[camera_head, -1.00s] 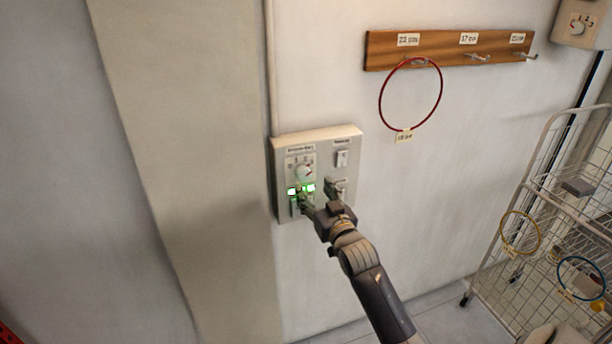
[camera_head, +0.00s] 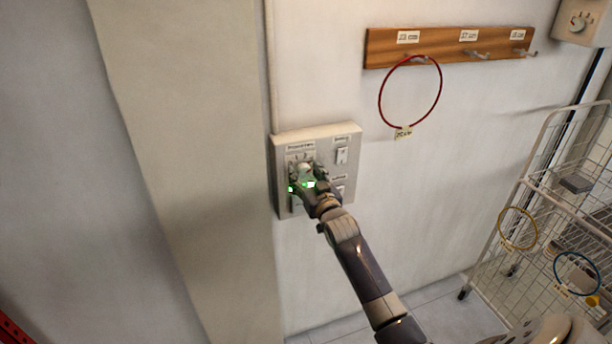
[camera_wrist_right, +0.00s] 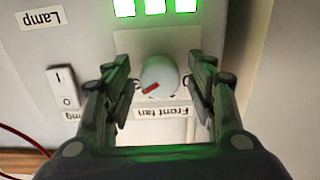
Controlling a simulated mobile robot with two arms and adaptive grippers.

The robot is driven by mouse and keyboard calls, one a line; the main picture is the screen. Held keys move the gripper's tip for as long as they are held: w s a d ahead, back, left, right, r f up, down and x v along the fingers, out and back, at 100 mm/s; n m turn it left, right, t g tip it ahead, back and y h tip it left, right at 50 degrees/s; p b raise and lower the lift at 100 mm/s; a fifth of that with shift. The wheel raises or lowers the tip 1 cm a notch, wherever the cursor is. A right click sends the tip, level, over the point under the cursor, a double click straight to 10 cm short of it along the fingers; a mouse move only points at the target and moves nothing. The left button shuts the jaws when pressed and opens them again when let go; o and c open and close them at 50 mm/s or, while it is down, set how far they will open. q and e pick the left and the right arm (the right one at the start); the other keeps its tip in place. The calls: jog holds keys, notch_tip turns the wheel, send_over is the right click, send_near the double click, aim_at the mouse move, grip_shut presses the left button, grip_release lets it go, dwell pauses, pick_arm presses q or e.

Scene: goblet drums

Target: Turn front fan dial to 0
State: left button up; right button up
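The front fan dial is a round white knob (camera_wrist_right: 158,76) with a red pointer mark, seen in the right wrist view above a label reading "Front fan". It sits on a light wall panel (camera_head: 361,186). My right gripper (camera_wrist_right: 158,92) is open, with one finger on each side of the knob; gaps show between the fingers and the knob. In the head view my right gripper (camera_head: 303,178) is at the panel's left half and hides most of the dial. My left gripper is not in view.
The panel also bears a rocker switch (camera_wrist_right: 65,87) and lit green indicators (camera_wrist_right: 155,6). A wooden hook rack (camera_head: 445,44) with a red ring (camera_head: 381,97) hangs above right. A wire cart (camera_head: 545,140) stands at the right.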

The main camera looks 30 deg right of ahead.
jog(key=c, duration=0.7)
jog(key=shift+c, duration=0.2)
jog(key=shift+n, duration=0.4)
jog(key=n, duration=0.4)
jog(key=shift+n, duration=0.3)
jog(key=n, duration=1.2)
jog(key=shift+d+n, duration=0.1)
jog(key=shift+n, duration=0.3)
jog(key=n, duration=0.5)
jog(key=shift+r+n, duration=0.1)
jog(key=shift+n, duration=0.2)
